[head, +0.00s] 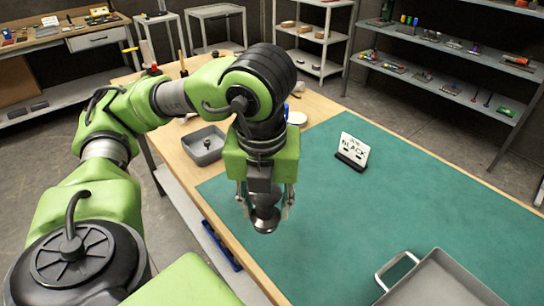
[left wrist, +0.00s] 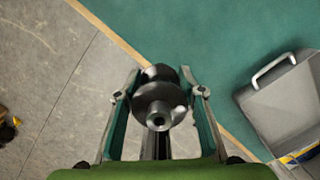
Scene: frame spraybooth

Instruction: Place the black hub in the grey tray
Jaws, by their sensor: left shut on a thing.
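My left gripper (head: 265,192) points down and is shut on a shiny dark hub (head: 265,218). The hub has round flanges and hangs between the two fingers near the left edge of the green mat. In the left wrist view, the hub (left wrist: 158,104) is seen end-on, with a hole in its middle. The grey tray (head: 446,284) with a raised handle lies on the mat at the bottom right, apart from the gripper and partly cut off. It also shows at the right of the left wrist view (left wrist: 262,108). My right gripper is not in view.
A white sign (head: 354,150) reading "BLACK" stands on the green mat (head: 330,215). The mat between sign and tray is clear. Shelves (head: 440,80) stand behind.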

